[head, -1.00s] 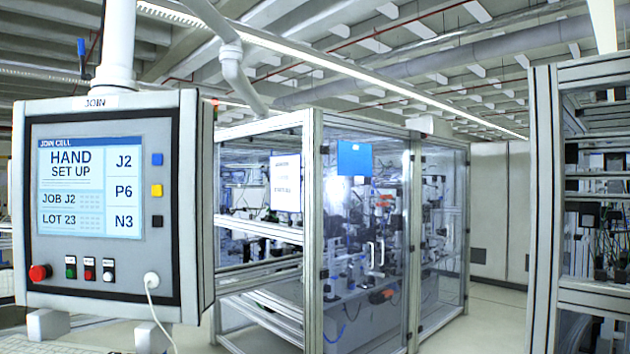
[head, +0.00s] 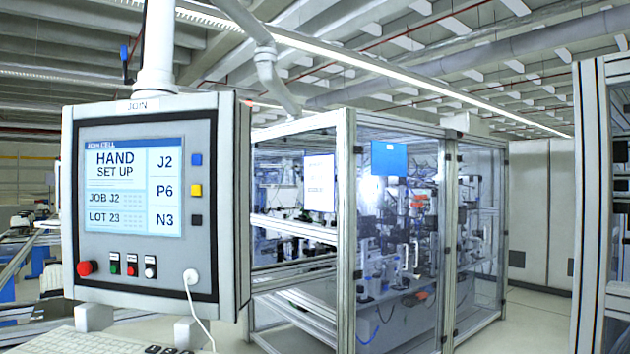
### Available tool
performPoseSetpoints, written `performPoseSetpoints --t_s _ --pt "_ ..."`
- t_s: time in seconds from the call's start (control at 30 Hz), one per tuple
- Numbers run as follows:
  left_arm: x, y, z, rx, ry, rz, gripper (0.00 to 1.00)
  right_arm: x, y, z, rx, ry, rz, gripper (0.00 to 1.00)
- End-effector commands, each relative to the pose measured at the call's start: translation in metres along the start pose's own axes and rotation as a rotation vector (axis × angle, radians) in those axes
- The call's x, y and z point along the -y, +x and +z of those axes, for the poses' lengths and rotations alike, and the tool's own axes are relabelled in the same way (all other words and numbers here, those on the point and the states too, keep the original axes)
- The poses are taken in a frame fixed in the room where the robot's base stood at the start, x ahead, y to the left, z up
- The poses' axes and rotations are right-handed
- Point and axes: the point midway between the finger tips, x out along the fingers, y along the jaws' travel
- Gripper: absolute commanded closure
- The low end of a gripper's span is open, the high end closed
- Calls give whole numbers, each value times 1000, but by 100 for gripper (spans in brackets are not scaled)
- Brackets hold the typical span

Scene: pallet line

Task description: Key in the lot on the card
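A grey operator panel labelled JOIN (head: 230,210) hangs from a white post at the left. Its screen (head: 132,243) reads HAND SET UP, JOB J2 and LOT 23, with J2, P6 and N3 down the right side. Blue, yellow and black keys (head: 196,190) sit beside the screen. A red mushroom button (head: 86,268) and several small buttons lie below it. A pale keyboard (head: 85,342) shows partly at the bottom left edge. No lot card can be made out. Neither gripper is in view.
A glass-walled machine cell (head: 345,230) stands behind the panel, with a white sheet (head: 319,183) and a blue sheet (head: 389,158) on it. Another framed cabinet (head: 590,220) stands at the right edge. A white cable (head: 194,308) hangs from the panel. Pale floor shows between cell and cabinet.

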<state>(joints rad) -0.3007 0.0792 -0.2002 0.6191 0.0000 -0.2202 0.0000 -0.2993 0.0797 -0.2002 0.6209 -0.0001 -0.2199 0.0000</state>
Motion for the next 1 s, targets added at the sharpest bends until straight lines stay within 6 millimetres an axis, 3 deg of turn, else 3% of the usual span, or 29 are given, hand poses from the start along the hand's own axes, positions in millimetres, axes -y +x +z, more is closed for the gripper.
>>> performPoseSetpoints --t_s 0.27,0.4,1.0 --pt "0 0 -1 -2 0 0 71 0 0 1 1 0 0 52" --pt "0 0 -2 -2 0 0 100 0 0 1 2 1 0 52" --pt "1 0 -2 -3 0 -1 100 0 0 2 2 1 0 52"
